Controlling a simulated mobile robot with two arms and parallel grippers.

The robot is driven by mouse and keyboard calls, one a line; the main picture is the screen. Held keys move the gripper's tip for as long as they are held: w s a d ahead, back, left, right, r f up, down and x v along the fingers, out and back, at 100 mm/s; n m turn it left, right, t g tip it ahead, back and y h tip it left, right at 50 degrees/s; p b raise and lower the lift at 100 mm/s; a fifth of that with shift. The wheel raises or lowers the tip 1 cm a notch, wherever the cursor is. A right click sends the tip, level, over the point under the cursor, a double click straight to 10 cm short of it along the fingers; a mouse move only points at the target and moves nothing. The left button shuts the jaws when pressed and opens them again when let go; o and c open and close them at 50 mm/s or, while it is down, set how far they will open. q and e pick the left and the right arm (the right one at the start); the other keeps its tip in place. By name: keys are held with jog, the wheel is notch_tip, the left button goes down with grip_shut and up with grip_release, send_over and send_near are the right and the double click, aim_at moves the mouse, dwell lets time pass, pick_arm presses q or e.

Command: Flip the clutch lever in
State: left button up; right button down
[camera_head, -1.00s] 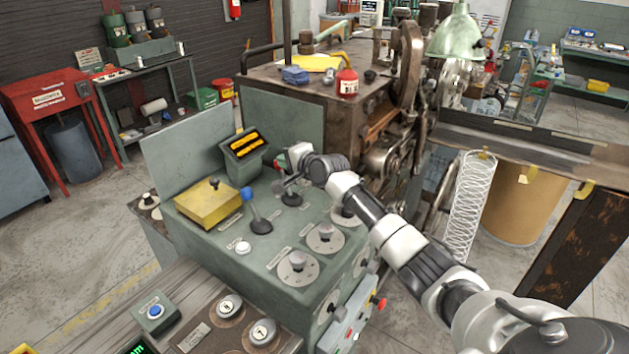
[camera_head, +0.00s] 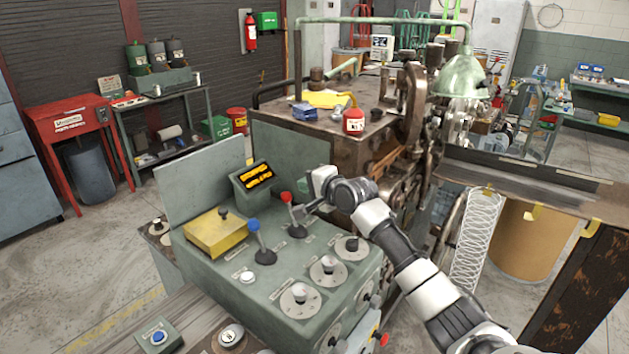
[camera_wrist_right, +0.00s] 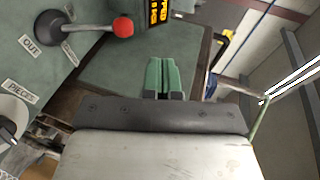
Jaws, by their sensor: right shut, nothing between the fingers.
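A lever with a red knob (camera_head: 286,197) stands on the green control panel (camera_head: 325,240). Its knob leans toward the back of the panel. In the wrist view the red-knobbed lever (camera_wrist_right: 123,27) is at the upper left, with an "OUT" label (camera_wrist_right: 30,46) beside its dark base. A blue-knobbed lever (camera_head: 253,225) stands to its left. My right gripper (camera_head: 306,186) is just right of the red knob, above the panel. Its green fingertips (camera_wrist_right: 165,76) are together and empty, apart from the lever in the wrist view. My left gripper is not in view.
A yellow box (camera_head: 213,236) and a lit display (camera_head: 255,177) sit on the panel near the levers. Several round knobs (camera_head: 299,296) are at its front. The brown machine (camera_head: 335,147) stands behind and a coiled spring (camera_head: 475,240) hangs at right.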

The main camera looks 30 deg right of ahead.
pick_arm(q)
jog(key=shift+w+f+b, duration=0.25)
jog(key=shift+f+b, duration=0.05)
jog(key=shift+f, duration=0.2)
pick_arm(e)
jog(key=s+r, duration=0.3)
jog(key=shift+d+r, duration=0.1)
jog(key=shift+d, duration=0.1)
jog(key=shift+s, duration=0.15)
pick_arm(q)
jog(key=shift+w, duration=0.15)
